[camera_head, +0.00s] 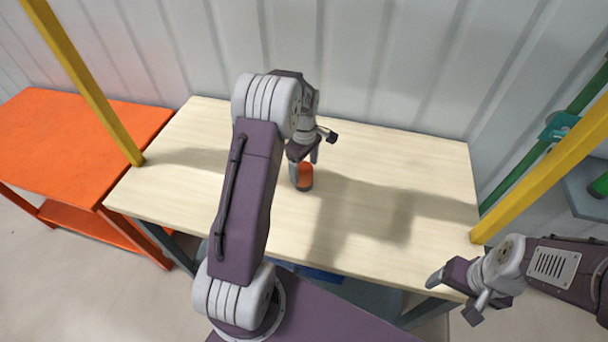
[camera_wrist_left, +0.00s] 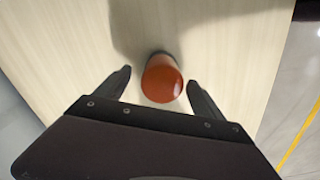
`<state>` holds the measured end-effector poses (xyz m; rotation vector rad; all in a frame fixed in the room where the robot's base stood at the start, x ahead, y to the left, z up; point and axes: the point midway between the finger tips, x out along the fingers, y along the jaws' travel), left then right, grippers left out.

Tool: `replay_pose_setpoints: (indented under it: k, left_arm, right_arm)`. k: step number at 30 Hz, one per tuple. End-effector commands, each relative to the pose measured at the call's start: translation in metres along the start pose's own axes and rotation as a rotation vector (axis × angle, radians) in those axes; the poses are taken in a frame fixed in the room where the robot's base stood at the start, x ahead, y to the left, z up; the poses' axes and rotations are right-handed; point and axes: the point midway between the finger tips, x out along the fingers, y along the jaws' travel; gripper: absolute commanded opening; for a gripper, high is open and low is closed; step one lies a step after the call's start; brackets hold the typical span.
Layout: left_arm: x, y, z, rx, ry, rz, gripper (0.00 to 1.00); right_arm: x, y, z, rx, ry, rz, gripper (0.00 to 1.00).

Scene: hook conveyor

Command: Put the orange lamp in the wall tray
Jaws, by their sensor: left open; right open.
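The orange lamp (camera_head: 304,177) stands upright on the wooden table (camera_head: 420,195), near its middle, with a dark base. In the left wrist view the lamp's orange top (camera_wrist_left: 162,80) lies between the two fingers of my left gripper (camera_wrist_left: 160,85), with a gap on each side. In the head view my left gripper (camera_head: 303,160) is at the lamp, open, pointing down. My right gripper (camera_head: 453,294) is open and empty near the table's front right corner. I cannot make out a wall tray with certainty.
An orange table (camera_head: 70,130) stands at the left. Yellow posts (camera_head: 85,85) rise at both sides of the wooden table. Green rails and a grey-blue surface (camera_head: 588,190) are at the far right. A corrugated wall (camera_head: 400,60) runs behind. Most of the tabletop is clear.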

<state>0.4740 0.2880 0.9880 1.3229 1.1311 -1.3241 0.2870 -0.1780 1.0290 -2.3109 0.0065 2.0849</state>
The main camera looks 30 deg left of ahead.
Motion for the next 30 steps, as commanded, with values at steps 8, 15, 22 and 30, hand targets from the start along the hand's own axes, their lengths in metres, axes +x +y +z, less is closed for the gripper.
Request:
replay_pose_setpoints:
  k: [8,15,22,30]
  left_arm:
    - [0.042,-0.003,0.000,0.000,-0.002,-0.004,0.79]
    - [0.052,-0.003,0.000,0.000,0.000,0.000,0.79]
    - [0.051,-0.003,0.000,0.000,0.000,0.000,0.32]
    - [0.051,-0.003,0.000,0.000,0.000,0.000,0.09]
  right_arm:
    - [-0.011,0.000,-0.001,0.000,0.000,0.000,0.75]
    - [-0.011,0.000,-0.001,0.000,0.000,0.000,0.75]
    - [-0.011,0.000,-0.001,0.000,0.000,0.000,0.75]
    - [-0.011,0.000,-0.001,0.000,0.000,0.000,0.75]
